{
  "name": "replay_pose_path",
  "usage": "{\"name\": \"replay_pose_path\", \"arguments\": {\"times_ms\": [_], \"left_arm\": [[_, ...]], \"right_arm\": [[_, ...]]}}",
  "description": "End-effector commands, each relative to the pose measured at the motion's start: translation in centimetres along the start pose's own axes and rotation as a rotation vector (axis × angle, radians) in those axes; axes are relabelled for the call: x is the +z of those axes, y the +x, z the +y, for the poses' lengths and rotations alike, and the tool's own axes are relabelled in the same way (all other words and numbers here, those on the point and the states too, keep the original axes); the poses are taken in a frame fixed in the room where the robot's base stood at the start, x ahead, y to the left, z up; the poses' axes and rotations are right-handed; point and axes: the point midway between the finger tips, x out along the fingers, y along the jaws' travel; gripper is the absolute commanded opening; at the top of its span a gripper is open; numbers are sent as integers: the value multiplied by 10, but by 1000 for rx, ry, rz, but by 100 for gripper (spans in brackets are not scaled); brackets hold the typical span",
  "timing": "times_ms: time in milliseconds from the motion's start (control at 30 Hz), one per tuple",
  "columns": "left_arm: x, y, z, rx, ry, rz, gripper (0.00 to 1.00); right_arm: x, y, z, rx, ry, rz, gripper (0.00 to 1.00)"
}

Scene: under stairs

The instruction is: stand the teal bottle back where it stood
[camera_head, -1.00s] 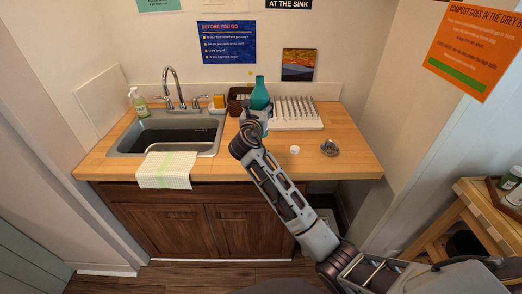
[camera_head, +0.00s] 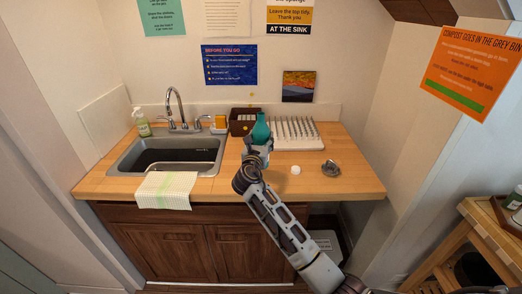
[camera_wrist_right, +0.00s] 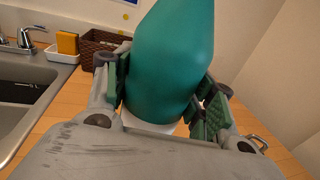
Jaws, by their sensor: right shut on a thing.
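The teal bottle (camera_head: 261,130) is upright, or close to it, at the back middle of the wooden counter, in front of the brown basket. My left gripper is not in view.
A brown basket (camera_head: 238,127) stands behind the bottle, and a white drying rack (camera_head: 297,145) is to its right. The sink (camera_head: 125,163) is to the left. A small white lid-like disc (camera_head: 296,169) and a metal item (camera_head: 331,168) lie on the right counter, with bare wood around them.

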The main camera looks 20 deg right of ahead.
Motion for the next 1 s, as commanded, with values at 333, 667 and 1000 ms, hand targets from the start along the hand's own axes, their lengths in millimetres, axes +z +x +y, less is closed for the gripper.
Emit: {"name": "replay_pose_path", "arguments": {"times_ms": [333,667,1000], "left_arm": [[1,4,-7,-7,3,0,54],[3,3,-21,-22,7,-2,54],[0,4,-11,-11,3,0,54]], "right_arm": [[-40,0,0,1,-2,1,0],[-44,0,0,0,0,0,0],[-47,0,0,0,-1,0,69]]}}
